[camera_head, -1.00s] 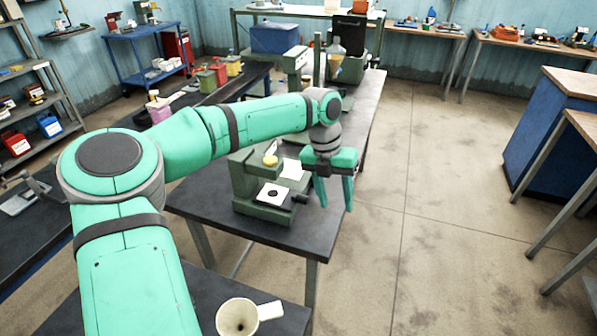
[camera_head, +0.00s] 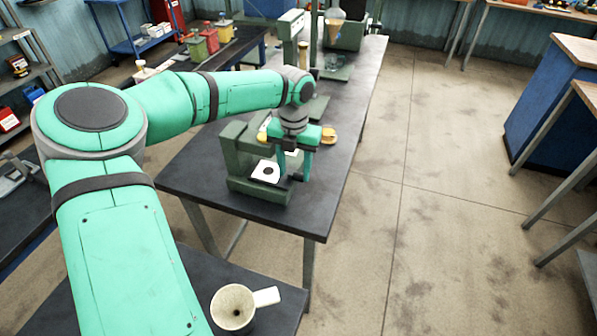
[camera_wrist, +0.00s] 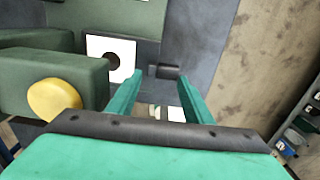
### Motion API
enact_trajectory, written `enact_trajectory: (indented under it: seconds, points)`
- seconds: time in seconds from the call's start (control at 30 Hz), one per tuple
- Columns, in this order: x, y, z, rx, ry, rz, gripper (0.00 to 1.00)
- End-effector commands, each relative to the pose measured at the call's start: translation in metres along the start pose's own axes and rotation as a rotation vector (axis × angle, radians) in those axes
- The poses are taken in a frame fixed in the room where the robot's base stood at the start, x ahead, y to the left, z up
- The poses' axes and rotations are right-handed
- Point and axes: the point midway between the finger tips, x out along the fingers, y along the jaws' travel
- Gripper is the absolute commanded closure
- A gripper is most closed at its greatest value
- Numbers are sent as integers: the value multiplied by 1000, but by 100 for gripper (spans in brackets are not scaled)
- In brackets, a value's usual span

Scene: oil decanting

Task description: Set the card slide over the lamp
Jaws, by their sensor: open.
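A green tester (camera_head: 250,190) stands on the dark bench. The card slide appears to be the white square card (camera_head: 258,174) with a dark round spot, low on the tester's front; it also shows in the wrist view (camera_wrist: 96,52). A short dark knob (camera_wrist: 166,71) sticks out to the right of the card. My gripper (camera_head: 292,174) is open and points down beside the card's right side. In the wrist view its fingertips (camera_wrist: 160,79) are on either side of the knob, seemingly not touching it. I cannot make out a lamp for certain.
A yellow round part (camera_wrist: 53,98) sits on the tester's upper body, left of my gripper. A cream mug (camera_head: 233,306) stands on the near bench. A funnel stand (camera_head: 334,60) is farther back. Open floor lies right of the bench.

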Motion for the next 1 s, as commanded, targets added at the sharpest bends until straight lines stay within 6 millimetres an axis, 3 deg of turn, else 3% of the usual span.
enact_trajectory:
  seconds: [0.2,0.47,0.67,1.0]
  points:
    - [14,-12,4,18,1,0,54]
    - [14,-12,4,18,0,0,54]
    - [14,-10,3,16,0,-1,99]
    - [14,-22,15,31,-2,-2,100]
